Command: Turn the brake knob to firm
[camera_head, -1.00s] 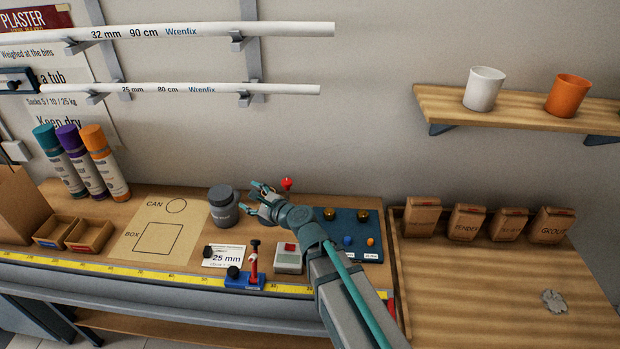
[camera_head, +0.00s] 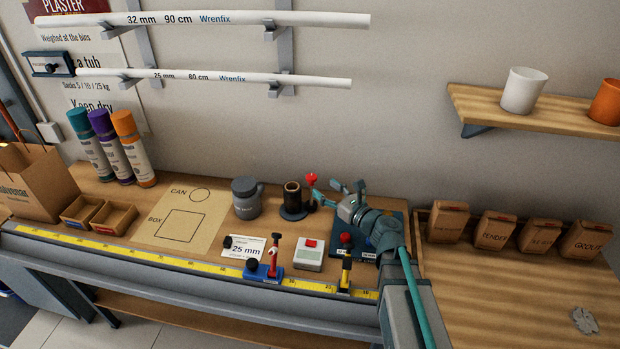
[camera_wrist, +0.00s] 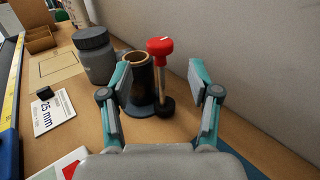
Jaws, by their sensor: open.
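A red knob (camera_head: 312,178) with a white line on its top stands on a thin stem at the back of the bench. In the wrist view the red knob (camera_wrist: 160,50) is upright, beside a dark, open-topped cylinder (camera_wrist: 137,80), with a small black foot below it. My gripper (camera_head: 338,187) is open and empty, just right of the knob in the head view. In the wrist view my gripper (camera_wrist: 158,75) has its two fingers spread, with the knob showing between them, farther off. I cannot read any "firm" mark.
A grey lidded jar (camera_head: 247,200) stands left of the cylinder. In front are a blue clamp with a red post (camera_head: 272,262), a box with a red button (camera_head: 309,254) and a yellow-and-black post (camera_head: 345,272). The wall is close behind. A dark knob box (camera_head: 50,66) hangs upper left.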

